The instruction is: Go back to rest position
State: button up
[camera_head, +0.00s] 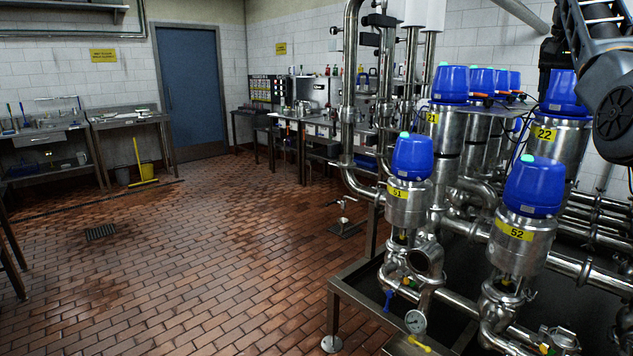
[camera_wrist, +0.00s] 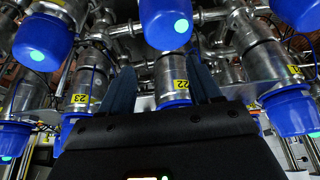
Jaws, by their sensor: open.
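My gripper (camera_wrist: 160,63) shows in the wrist view as two dark blue fingers, apart, with nothing held between them. The valve labelled 22 (camera_wrist: 170,72) appears upside down behind the gap between the fingers. I cannot tell the distance between them. In the head view, my dark arm hangs at the top right, beside and partly in front of valve 22's blue cap (camera_head: 565,97). My gripper is not visible in that view.
Valves 51 (camera_head: 407,203), 52 (camera_head: 522,240) and 21 (camera_head: 448,115) stand among steel pipes on a metal frame (camera_head: 345,292). A valve labelled 23 (camera_wrist: 83,93) shows in the wrist view. The brick floor (camera_head: 200,270) to the left is mostly clear, up to a blue door (camera_head: 190,92).

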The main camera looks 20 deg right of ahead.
jog(key=w+a+f+n+t+h, duration=0.1)
jog(key=w+a+f+n, duration=0.2)
jog(key=f, duration=1.2)
jog(key=w+a+f+t, duration=0.25)
jog(key=a+f, duration=0.25)
jog(key=f, duration=1.1)
jog(key=s+a+f+n+t, duration=0.15)
jog(key=s+a+f, duration=0.25)
jog(key=a+f, duration=0.55)
jog(key=s+a+f+n+t, duration=0.15)
jog(key=s+a+f, duration=0.25)
jog(key=a+f, duration=0.55)
jog(key=s+a+f+n+t+y, duration=0.1)
jog(key=s+a+f+n+t, duration=0.15)
jog(key=s+a, duration=0.7)
jog(key=s+a+f+n+t+y, duration=0.1)
jog(key=s+a+f+n, duration=0.15)
jog(key=s+a, duration=0.7)
jog(key=s+a+r+n+t+y, duration=0.1)
jog(key=s+a+r, duration=0.1)
jog(key=s+r, duration=0.7)
jog(key=s+a+r+n+t+y, duration=0.1)
jog(key=s+a+r+t+y, duration=0.1)
jog(key=s+r, duration=0.7)
jog(key=s+a, duration=0.1)
jog(key=s, duration=0.6)
jog(key=shift+r, duration=0.3)
